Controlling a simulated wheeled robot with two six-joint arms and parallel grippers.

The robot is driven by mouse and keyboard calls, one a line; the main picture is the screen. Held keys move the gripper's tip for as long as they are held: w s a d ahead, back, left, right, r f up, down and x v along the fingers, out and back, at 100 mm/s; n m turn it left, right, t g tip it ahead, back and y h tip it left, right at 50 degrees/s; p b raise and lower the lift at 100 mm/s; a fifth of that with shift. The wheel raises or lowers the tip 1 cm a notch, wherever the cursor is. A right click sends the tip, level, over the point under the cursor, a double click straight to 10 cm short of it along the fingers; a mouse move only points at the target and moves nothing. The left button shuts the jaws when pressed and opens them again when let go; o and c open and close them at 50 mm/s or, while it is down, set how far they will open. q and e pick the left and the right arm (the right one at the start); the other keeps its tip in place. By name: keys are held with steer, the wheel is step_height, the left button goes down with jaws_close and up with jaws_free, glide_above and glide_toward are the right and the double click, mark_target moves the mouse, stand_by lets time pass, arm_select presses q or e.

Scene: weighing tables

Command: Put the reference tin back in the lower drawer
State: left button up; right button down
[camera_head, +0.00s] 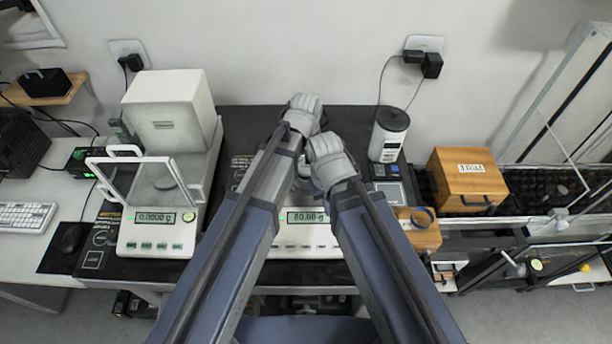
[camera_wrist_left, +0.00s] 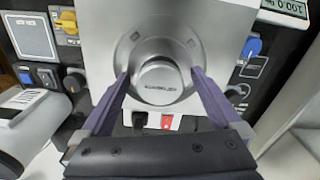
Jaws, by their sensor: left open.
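In the left wrist view a round silver tin (camera_wrist_left: 160,82) with small lettering on its top sits on a grey metal plate (camera_wrist_left: 105,30). My left gripper (camera_wrist_left: 160,74) is open, with one finger on each side of the tin; I cannot tell whether they touch it. In the head view both my arms reach over the middle balance (camera_head: 300,240), which has a lit display; their wrists hide most of its pan and the tin. My right gripper's fingers are hidden. A wooden box (camera_head: 467,181) with a label and a dark handle stands at the right; no drawer is clearly identifiable.
A balance (camera_head: 155,235) with a glass shield stands left. A white canister (camera_head: 388,135) with a dark top stands right of my arms. A wooden block (camera_head: 425,236) with a dark blue ring lies near the dark table's right edge. A keyboard (camera_head: 27,217) lies far left.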

mark_target(306, 167)
arm_select(q)
jaws_close()
stand_by(0.8)
steer(key=shift+r, duration=0.1)
arm_select(e)
steer(key=shift+r, duration=0.1)
